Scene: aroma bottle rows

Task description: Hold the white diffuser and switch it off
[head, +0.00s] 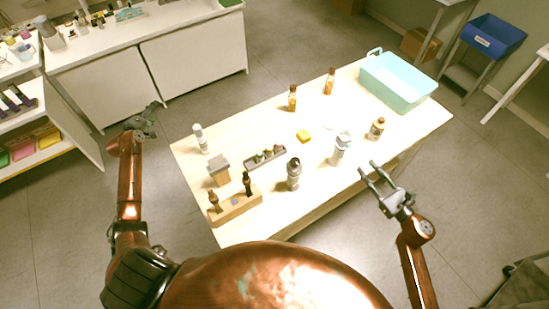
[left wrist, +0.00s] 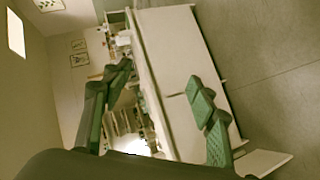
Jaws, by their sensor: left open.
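A whitish-grey upright bottle-shaped item (head: 340,149), which may be the white diffuser, stands on the right half of the table. Its switch is too small to make out. A slim white bottle (head: 200,138) stands at the table's left edge. My left gripper (head: 152,112) is open and empty, left of the table and away from everything on it. Its two green-padded fingers are spread wide in the left wrist view (left wrist: 160,76). My right gripper (head: 371,169) is open and empty, just off the table's front right edge, nearer me than the whitish-grey item.
The wooden table (head: 250,123) also bears a dark-topped grey bottle (head: 293,175), a small-bottle tray (head: 265,158), a wooden rack (head: 235,207), an orange block (head: 303,136), amber bottles (head: 292,100) and a teal crate (head: 398,85). A white cabinet (head: 195,68) stands behind at the left.

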